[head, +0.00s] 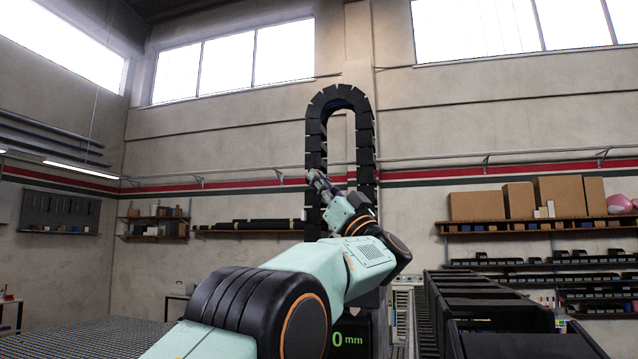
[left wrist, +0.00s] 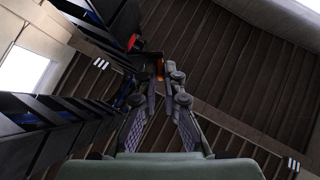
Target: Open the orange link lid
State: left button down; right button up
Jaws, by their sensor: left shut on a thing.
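A tall black cable chain (head: 314,140) rises in an upside-down U in the head view, and its dark links (left wrist: 100,60) also show at the left of the left wrist view. My left gripper (head: 318,184) is up against the chain's left run. In the left wrist view my left gripper (left wrist: 164,78) is shut on a small orange piece, the orange link lid (left wrist: 160,69), at its fingertips. Most of the lid is hidden by the fingers, and I cannot tell its angle. The head view does not show the lid. My right gripper is not in view.
A red part (left wrist: 135,42) sits on the chain just left of my fingertips. Black chain segments (head: 490,305) lie at the lower right of the head view. A grid table (head: 90,338) is at the lower left. Shelves with boxes (head: 530,226) stand along the back wall.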

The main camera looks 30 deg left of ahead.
pick_arm(q)
jog(key=shift+d+r, duration=0.1)
jog(key=shift+r, duration=0.1)
jog(key=c, duration=1.5)
grip_release()
jog(key=shift+s+d, duration=0.1)
jog(key=shift+a+f, duration=0.15)
jog(key=shift+a, duration=0.05)
jog(key=shift+m+t, duration=0.3)
jog(key=shift+t, duration=0.6)
